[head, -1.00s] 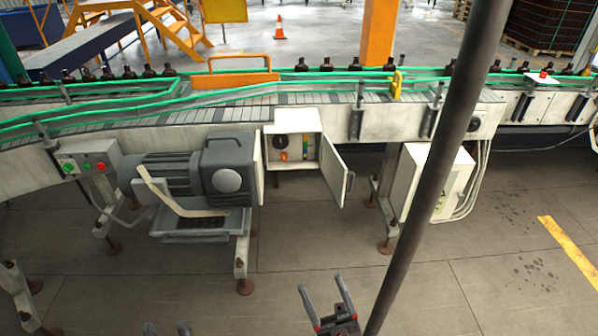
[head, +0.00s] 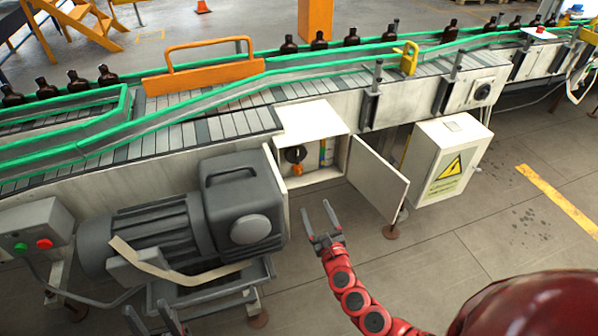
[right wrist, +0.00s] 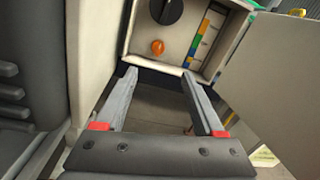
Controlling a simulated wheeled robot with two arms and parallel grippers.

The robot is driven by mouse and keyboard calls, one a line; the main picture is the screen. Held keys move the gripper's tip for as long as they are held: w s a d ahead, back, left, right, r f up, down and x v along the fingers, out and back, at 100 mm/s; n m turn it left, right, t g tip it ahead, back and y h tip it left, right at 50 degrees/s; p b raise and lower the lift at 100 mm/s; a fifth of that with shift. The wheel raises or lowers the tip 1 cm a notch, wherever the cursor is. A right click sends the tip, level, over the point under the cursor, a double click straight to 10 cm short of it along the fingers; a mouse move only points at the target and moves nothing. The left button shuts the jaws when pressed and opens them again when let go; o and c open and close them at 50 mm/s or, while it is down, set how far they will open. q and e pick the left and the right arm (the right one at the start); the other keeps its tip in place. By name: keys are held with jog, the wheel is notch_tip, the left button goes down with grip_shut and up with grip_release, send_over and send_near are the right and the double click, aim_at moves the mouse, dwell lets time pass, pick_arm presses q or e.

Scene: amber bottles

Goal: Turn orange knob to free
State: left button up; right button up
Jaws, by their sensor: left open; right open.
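The orange knob (head: 297,169) is inside the open white control box (head: 312,122) under the conveyor, below a black rotary knob (head: 295,155). In the right wrist view the orange knob (right wrist: 157,47) shows clearly, just beyond and between the fingertips, with the black knob (right wrist: 167,10) above it. My right gripper (head: 317,208) is open and empty, in front of and below the box, apart from the knob; its open fingers (right wrist: 158,75) also show in the wrist view. My left gripper (head: 163,312) is open at the bottom left, by the motor's base, partly cut off.
The box door (head: 378,180) hangs open on the right of the box. A grey motor (head: 240,215) stands close on the left. A white cabinet with a yellow warning sign (head: 450,167) is further right. Bottles (head: 350,37) line the conveyor. The floor below the box is free.

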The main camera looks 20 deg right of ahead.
send_near(300, 174)
jog(key=w, duration=0.2)
jog(key=w+b, duration=0.3)
jog(key=w, duration=0.3)
jog(key=shift+w+b, duration=0.1)
jog(key=shift+b, duration=0.2)
jog(key=shift+w+r, duration=0.1)
jog(key=shift+w, duration=0.6)
grip_shut()
